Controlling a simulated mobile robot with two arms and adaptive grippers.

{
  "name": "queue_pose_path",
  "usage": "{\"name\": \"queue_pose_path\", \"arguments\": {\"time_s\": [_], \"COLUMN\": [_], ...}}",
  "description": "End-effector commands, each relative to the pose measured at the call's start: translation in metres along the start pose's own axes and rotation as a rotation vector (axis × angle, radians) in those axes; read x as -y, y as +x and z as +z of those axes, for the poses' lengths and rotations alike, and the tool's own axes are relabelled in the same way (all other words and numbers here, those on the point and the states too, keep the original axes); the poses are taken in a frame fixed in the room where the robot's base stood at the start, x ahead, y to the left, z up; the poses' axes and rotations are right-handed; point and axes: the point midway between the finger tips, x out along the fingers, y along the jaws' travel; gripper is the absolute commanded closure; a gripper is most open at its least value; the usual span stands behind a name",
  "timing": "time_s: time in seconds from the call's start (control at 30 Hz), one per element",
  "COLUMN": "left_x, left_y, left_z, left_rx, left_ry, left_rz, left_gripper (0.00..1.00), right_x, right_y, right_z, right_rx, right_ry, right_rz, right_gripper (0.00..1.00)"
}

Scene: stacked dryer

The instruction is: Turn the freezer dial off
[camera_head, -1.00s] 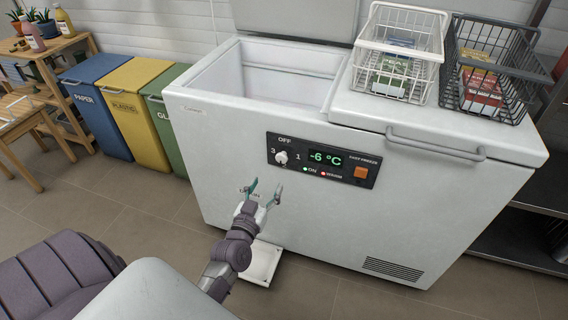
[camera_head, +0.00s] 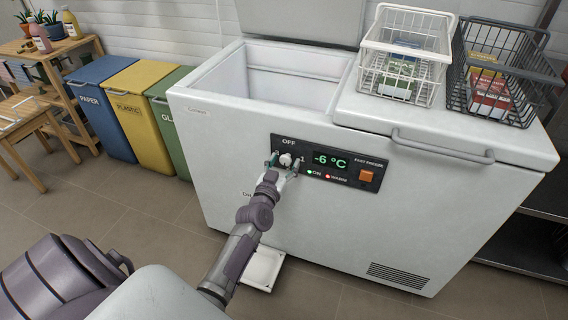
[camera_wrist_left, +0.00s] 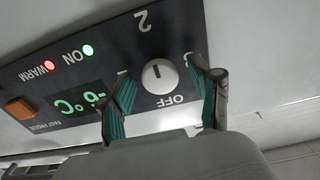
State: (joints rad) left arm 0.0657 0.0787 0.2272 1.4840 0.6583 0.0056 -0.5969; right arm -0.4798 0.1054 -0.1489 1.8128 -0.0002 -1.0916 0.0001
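The freezer (camera_head: 240,215) is a white chest type with a dark control panel on its front. The white round dial (camera_head: 285,160) sits at the panel's left, under the word OFF. In the left wrist view the dial (camera_wrist_left: 158,76) shows whole, and its dark mark points away from OFF, toward the 2. My left gripper (camera_head: 281,164) is at the panel, with one finger on each side of the dial. In the wrist view the left gripper's fingers (camera_wrist_left: 163,90) are spread with gaps to the dial. My right gripper is not in view.
The display (camera_head: 330,160) reads -6 °C, with an orange button (camera_head: 366,176) to its right. A white basket (camera_head: 405,60) and a black basket (camera_head: 500,75) stand on the freezer's closed right part. Blue, yellow and green bins stand to the left.

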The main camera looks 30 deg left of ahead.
Motion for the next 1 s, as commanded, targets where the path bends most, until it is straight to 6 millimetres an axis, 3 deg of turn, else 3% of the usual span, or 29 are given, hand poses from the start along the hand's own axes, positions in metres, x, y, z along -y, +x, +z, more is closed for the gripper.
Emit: {"name": "queue_pose_path", "arguments": {"time_s": [0.03, 0.33, 0.67, 1.0], "left_x": [0.0, 0.0, 0.0, 0.0], "left_y": [0.0, 0.0, 0.0, 0.0], "left_z": [0.0, 0.0, -0.001, -0.001], "left_rx": [0.0, 0.0, 0.0, 0.0], "left_ry": [0.0, 0.0, -0.05, -0.288], "left_rz": [0.0, 0.0, 0.0, 0.001], "left_gripper": [0.46, 0.96, 0.96, 0.96], "right_x": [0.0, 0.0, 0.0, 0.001], "right_y": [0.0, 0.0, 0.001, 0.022], "right_z": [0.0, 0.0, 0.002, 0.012], "right_rx": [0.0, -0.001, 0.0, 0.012], "right_ry": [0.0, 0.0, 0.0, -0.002], "right_rz": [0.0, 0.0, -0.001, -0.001], "right_gripper": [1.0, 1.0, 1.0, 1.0]}}
